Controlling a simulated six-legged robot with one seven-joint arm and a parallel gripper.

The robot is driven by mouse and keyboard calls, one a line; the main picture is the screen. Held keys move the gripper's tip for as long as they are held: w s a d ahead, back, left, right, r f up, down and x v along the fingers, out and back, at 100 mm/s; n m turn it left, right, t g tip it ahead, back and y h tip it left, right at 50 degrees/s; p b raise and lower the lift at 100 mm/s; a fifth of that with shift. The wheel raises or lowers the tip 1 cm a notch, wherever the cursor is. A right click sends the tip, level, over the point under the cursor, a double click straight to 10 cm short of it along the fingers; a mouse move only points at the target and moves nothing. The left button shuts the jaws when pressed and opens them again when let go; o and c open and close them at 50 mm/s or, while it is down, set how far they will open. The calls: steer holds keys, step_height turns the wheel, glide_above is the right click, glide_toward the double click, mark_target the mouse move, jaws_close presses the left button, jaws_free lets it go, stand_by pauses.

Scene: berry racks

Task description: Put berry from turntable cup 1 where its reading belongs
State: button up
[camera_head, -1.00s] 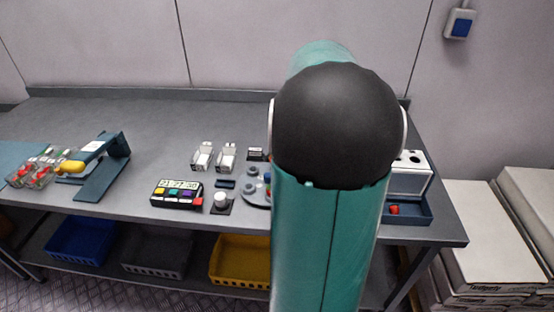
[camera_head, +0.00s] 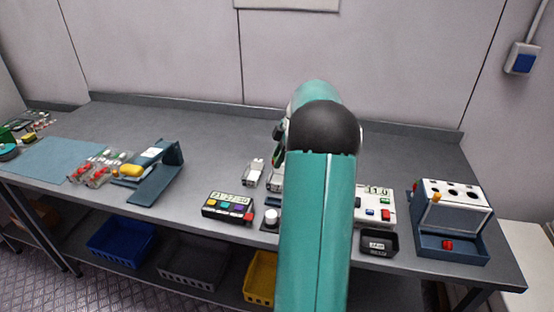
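My teal and black arm rises through the middle of the head view and hides the bench behind it. My gripper is not visible; it is behind the arm. The turntable and its cups are hidden by the arm now, and I see no berry from cup 1. A white device with a display (camera_head: 376,203) and coloured buttons stands just right of the arm. A small dark tray with a label (camera_head: 379,243) sits in front of it. A white and blue box with several round holes in its top (camera_head: 452,224) stands at the right end of the bench.
A dark timer-like box with coloured buttons (camera_head: 228,207) and a round knob (camera_head: 271,218) lie left of the arm. A blue stand (camera_head: 157,172) with a yellow piece and clear punnets (camera_head: 98,170) are further left. Blue (camera_head: 122,243), grey and yellow (camera_head: 261,278) crates sit below.

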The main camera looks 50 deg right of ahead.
steer(key=shift+w+a+f, duration=0.1)
steer(key=shift+w+a, duration=0.05)
steer(key=shift+w, duration=0.3)
steer(key=shift+s+f, duration=0.1)
steer(key=shift+f, duration=0.45)
steer(key=shift+s+d+f, duration=0.15)
steer(key=shift+d+f, duration=0.1)
steer(key=shift+f, duration=0.5)
steer(key=shift+a+f, duration=0.1)
steer(key=shift+f, duration=1.45)
steer(key=o, duration=0.7)
steer(key=shift+c, duration=0.2)
